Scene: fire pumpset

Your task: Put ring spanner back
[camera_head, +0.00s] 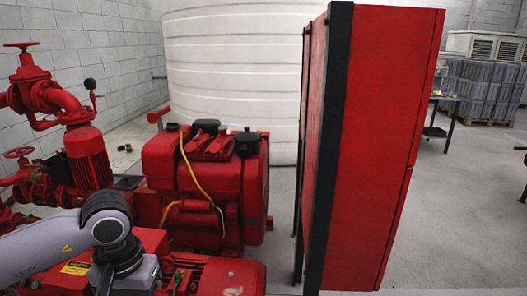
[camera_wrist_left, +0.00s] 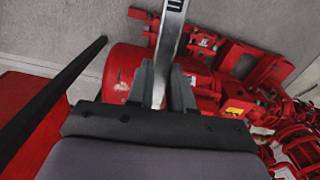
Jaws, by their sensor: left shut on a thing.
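My left gripper (camera_wrist_left: 162,82) is shut on the ring spanner (camera_wrist_left: 169,42), a silver metal bar seen in the left wrist view. The spanner runs up from between the fingers and out of the top edge of that view, so its far end is hidden. Dark marks show on its shaft near the top. In the head view my left arm comes in from the lower left, and its fingers and the spanner do not show there. My right gripper is in neither view.
A tall red cabinet (camera_head: 385,150) with a black edge stands right of centre. The red engine (camera_head: 205,185) and red pump pipes (camera_head: 60,100) fill the left. A white tank (camera_head: 235,60) stands behind. Grey floor (camera_head: 450,220) is open at the right, before a table (camera_head: 440,115).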

